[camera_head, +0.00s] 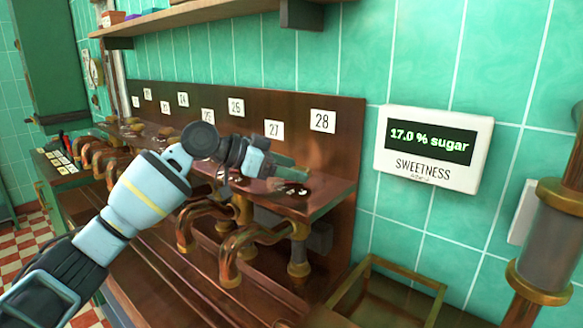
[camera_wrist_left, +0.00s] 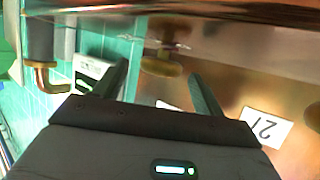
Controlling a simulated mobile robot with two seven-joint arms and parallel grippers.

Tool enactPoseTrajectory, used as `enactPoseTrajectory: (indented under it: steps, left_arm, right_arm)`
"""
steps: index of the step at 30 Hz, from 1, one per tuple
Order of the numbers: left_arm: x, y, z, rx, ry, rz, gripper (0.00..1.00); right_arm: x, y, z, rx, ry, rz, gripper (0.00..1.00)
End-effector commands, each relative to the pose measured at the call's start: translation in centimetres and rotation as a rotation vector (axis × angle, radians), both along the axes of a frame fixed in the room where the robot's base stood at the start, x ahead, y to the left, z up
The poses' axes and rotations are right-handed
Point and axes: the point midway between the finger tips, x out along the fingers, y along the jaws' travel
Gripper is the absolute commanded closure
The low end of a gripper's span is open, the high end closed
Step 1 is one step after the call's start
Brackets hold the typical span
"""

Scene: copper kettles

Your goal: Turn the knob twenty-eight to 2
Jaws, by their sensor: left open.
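The label 28 (camera_head: 322,121) is on the brown back panel, above the right end of the tap shelf. My left gripper (camera_head: 290,172) is open just below and left of that label, over the shelf. Dark round knob parts with pale marks (camera_head: 293,189) show right under its fingers; the setting cannot be read. In the left wrist view a brass knob (camera_wrist_left: 160,64) sits between the two spread fingertips, apart from both. The label 27 (camera_wrist_left: 266,128) is right of it, and a white label (camera_wrist_left: 166,105) is partly hidden by the gripper. My right gripper is not in view.
The sweetness display (camera_head: 432,145) on the green tiled wall reads 17.0 % sugar. Curved copper spouts (camera_head: 250,240) hang below the shelf. A thick brass-banded pipe (camera_head: 548,230) stands at the right. A wooden shelf (camera_head: 190,16) runs above. A brass frame (camera_head: 400,270) is lower right.

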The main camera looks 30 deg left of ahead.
Motion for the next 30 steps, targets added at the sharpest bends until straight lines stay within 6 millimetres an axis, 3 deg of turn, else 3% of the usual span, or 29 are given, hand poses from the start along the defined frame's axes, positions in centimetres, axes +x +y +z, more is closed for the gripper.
enactPoseTrajectory:
  steps: [12,22,30]
  left_arm:
    - [0.58,-0.52,-0.32,0.001,-0.001,0.001,0.31]
    - [0.56,-0.5,-0.31,0.001,-0.001,0.001,0.74]
    - [0.47,-0.55,-0.08,0.001,-0.001,0.021,0.75]
  right_arm:
    - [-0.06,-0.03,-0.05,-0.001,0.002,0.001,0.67]
    - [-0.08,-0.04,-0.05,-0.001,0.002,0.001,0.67]
    - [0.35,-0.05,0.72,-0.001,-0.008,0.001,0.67]
